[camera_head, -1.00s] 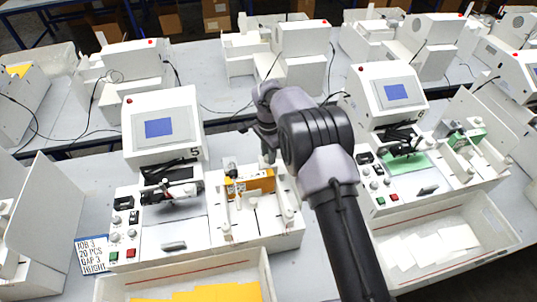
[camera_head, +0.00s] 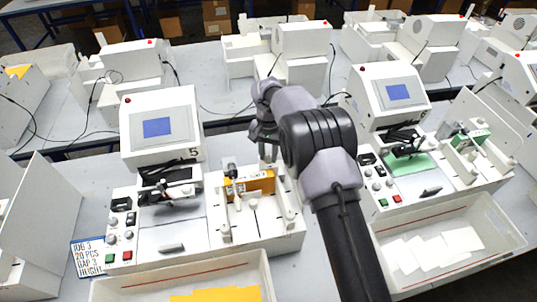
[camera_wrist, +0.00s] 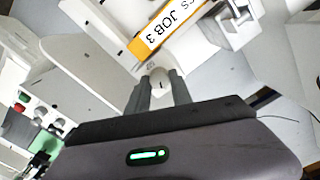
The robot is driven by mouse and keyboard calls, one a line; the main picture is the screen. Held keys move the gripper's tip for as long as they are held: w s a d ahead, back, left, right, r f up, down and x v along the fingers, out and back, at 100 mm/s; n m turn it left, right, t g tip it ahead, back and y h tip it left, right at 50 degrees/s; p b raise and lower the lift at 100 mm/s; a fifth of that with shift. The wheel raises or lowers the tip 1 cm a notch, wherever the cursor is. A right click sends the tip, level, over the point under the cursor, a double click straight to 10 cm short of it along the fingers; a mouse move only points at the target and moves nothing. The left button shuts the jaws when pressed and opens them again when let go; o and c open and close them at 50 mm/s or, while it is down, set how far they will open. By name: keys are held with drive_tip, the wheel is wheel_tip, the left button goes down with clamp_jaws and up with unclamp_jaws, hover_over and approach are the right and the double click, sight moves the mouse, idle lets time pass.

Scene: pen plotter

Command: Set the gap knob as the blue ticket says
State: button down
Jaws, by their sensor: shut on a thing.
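My gripper (camera_head: 268,158) reaches down behind the right end of the orange stack on machine 5. In the wrist view its two grey fingers (camera_wrist: 158,92) are shut on a round white knob (camera_wrist: 159,80) with a short dark mark on top. Small scale marks sit beside the knob, too small to read. The head view does not show the knob clearly. The ticket (camera_head: 88,258), white with a blue edge, lies left of machine 5 and reads JOB 3, 20 PCS, GAP 3, HEIGHT; its last line is cut off.
The orange stack (camera_head: 250,184) stands in the feeder; its label, partly reading JOB 3, shows in the wrist view (camera_wrist: 165,25). Machine 5's screen (camera_head: 157,127) stands left of my gripper. A tray (camera_head: 180,272) with orange sheets is in front. A similar machine (camera_head: 388,88) stands right.

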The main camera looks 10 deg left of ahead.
sight(268, 157)
drive_tip(key=shift+r+n, duration=0.1)
drive_tip(key=shift+n, duration=0.2)
idle(0.4)
drive_tip(key=c, duration=1.1)
unclamp_jaws()
drive_tip(key=shift+c, duration=0.2)
wheel_tip(268, 157, up, 17)
drive_tip(key=p, duration=0.1)
drive_tip(key=shift+r+p, duration=0.2)
drive_tip(key=shift+p, duration=0.15)
